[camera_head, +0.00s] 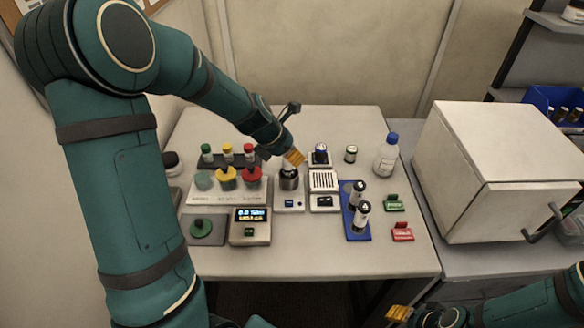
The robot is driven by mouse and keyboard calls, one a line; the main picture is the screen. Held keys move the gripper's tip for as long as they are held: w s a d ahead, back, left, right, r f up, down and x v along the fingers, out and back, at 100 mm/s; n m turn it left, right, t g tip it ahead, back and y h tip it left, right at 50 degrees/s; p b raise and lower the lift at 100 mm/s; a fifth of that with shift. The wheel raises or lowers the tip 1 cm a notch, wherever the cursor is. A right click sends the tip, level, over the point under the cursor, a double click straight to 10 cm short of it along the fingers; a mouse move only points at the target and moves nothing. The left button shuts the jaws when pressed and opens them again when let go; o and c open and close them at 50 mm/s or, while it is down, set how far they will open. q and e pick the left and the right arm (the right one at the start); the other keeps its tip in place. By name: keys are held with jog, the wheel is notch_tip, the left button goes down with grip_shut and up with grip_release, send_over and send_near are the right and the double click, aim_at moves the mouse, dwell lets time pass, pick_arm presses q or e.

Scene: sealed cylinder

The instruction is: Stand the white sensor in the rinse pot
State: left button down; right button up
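My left gripper (295,157) has its yellow fingertips low over a dark metallic cup-like holder (289,181) at mid-table. A small pale part shows between fingertips and holder. I cannot tell whether the fingers are open or shut on it. Two white-and-black cylinders, which look like sensors, stand on a blue base: one behind (357,192) and one in front (362,214). I cannot tell for certain which thing is the white sensor or the rinse pot. My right gripper (399,313) is at the bottom edge, in front of the table; its finger state is unclear.
Pots with green, yellow (226,177) and red tops stand at left, behind a meter with a lit display (250,221). A blue-capped bottle (387,157), a green clip (394,203) and a red clip (402,232) are at right. A white cabinet (490,150) bounds the right side. The table's front strip is clear.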

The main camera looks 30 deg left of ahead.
pick_arm(q)
jog(key=shift+f+b, duration=0.8)
jog(key=shift+f, duration=1)
jog(key=shift+f, duration=0.15)
jog(key=c, duration=0.8)
grip_release()
